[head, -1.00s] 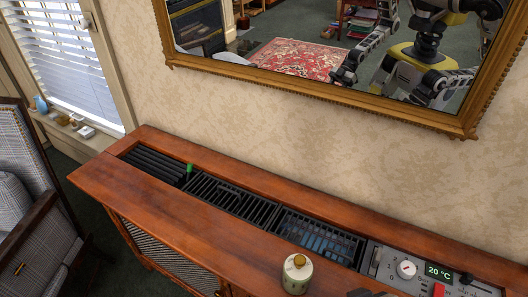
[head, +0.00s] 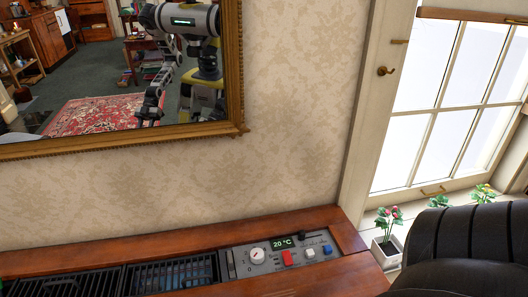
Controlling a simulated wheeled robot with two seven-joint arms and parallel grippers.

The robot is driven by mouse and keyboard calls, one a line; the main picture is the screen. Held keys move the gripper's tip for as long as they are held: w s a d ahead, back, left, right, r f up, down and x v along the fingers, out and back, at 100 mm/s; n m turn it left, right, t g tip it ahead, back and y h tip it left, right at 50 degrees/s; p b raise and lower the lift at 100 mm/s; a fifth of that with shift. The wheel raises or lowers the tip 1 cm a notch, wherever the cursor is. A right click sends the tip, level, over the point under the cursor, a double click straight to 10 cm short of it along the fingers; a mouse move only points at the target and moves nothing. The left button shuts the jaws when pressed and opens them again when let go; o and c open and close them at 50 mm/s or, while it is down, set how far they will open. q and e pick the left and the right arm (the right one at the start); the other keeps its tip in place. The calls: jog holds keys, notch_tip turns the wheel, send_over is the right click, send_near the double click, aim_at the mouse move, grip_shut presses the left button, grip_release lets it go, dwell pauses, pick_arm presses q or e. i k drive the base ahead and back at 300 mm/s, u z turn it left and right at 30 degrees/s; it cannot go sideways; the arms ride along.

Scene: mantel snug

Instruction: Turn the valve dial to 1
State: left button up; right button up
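The valve dial (head: 257,255), a round white knob, sits at the left of the grey control panel (head: 266,268) set into the wooden top. A small mark shows on its face, and a 0 is printed below it at the left. I cannot tell surely which number the dial points to. The panel also carries a display (head: 283,243) reading 20 °C. Neither of my grippers is directly in view, and nothing touches the dial. A reflection of me (head: 190,70) shows in the mirror, too unclear to tell the grippers' state.
A red switch (head: 288,258), a white button (head: 310,252), a blue button (head: 327,249) and a black knob (head: 301,234) crowd the panel. Dark grilles (head: 172,275) lie left. A potted plant (head: 386,246) and a black ribbed chair-like shape (head: 462,247) stand right.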

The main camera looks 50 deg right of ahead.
aim_at(256, 255)
jog(key=k, duration=0.3)
jog(key=z, duration=1.55)
jog(key=i, duration=0.45)
jog(key=u, duration=0.45)
jog(key=k, duration=1)
jog(key=z, duration=0.75)
jog(key=i, duration=0.65)
jog(key=u, duration=1.75)
